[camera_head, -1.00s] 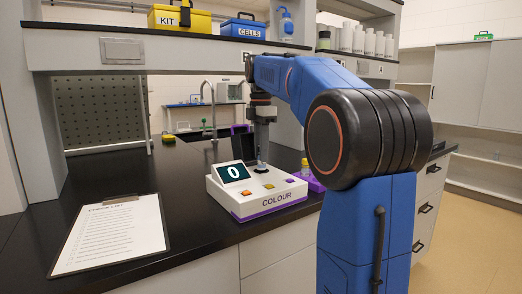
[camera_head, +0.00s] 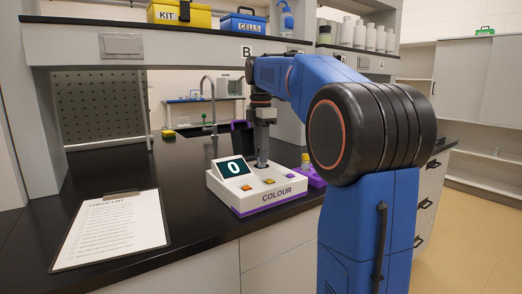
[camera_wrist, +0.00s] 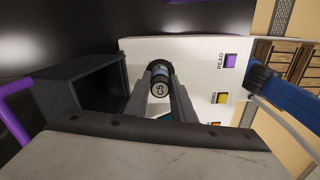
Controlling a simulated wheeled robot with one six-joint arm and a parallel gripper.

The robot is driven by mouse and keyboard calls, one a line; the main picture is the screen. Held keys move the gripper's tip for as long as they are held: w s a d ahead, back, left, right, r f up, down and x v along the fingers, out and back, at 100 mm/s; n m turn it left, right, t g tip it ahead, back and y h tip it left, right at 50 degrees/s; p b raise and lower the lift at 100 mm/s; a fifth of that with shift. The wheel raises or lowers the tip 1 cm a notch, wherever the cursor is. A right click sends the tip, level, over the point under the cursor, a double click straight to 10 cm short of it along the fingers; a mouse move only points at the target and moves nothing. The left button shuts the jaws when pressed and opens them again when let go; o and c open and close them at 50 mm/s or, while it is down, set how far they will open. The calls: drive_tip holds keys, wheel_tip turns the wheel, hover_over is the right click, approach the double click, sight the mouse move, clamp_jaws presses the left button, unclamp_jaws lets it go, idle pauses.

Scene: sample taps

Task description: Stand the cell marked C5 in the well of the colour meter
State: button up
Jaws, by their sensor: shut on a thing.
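The colour meter (camera_head: 240,199) is a white box with a purple base strip, a screen reading 0 and coloured buttons, standing on the dark bench. Its white top also shows in the wrist view (camera_wrist: 195,55). My gripper (camera_head: 262,160) points down over the back part of the meter. In the wrist view, my gripper (camera_wrist: 160,84) is shut on the cell marked C5 (camera_wrist: 160,89), whose dark round cap faces the camera. The cell's lower end and the well are hidden, so I cannot tell whether the cell is in the well.
In the wrist view, a dark open box (camera_wrist: 72,88) is left of the meter. A checklist clipboard (camera_head: 112,232) lies on the bench at left. A yellow KIT box (camera_head: 180,17) and a blue CELLS box (camera_head: 244,25) stand on the shelf above. The bench between clipboard and meter is clear.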

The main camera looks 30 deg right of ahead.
drive_tip(key=shift+f, duration=0.2)
drive_tip(key=o, duration=1.6)
drive_tip(key=shift+c, duration=0.2)
drive_tip(key=shift+r, duration=0.15)
drive_tip(key=shift+r, duration=3.35)
drive_tip(key=shift+s, duration=0.1)
